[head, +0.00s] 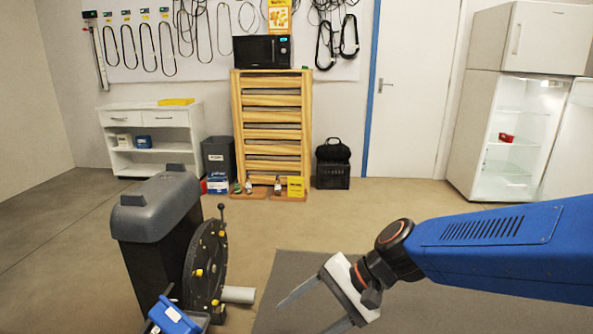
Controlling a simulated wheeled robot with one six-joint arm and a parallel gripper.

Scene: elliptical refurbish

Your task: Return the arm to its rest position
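My arm (510,245) reaches in from the right edge of the head view, its blue link lying nearly level. My gripper (312,310) is at the lower middle, pointing down and to the left. Its two grey fingers are spread apart, with nothing seen between them. One finger (298,292) shows whole and the other runs toward the bottom edge. The gripper is over the grey mat, to the right of the black machine, and appears apart from it.
A black machine with a grey top (160,195) and a disc with yellow knobs (206,270) stands at lower left. A blue item (173,318) is below it. A wooden rack (271,135), white cabinet (153,138) and open fridge (518,130) line the back. The middle floor is clear.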

